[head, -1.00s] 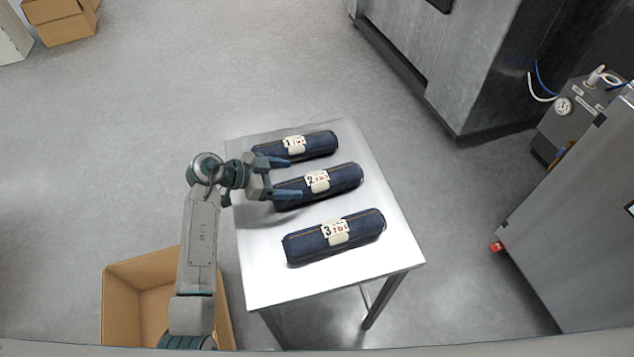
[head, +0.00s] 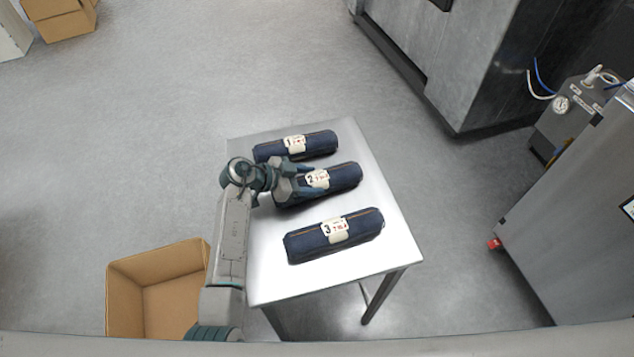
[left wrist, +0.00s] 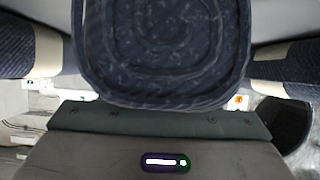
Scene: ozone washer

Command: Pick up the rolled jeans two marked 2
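The rolled jeans two (head: 343,178) is a dark blue denim roll with a white label marked 2, lying in the middle of the metal table. My left gripper (head: 314,181) is at its left end, with the fingers spread and one along each side of the roll. I cannot tell whether they touch it. In the left wrist view, the spiral end of a denim roll (left wrist: 165,45) fills the centre, close to the gripper body. The fingers do not show there. My right gripper is not in view.
The table (head: 271,286) also holds a roll marked 1 (head: 318,143) behind and a roll marked 3 (head: 365,227) in front. An open cardboard box (head: 160,270) stands on the floor to the left. Metal machines stand at the right.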

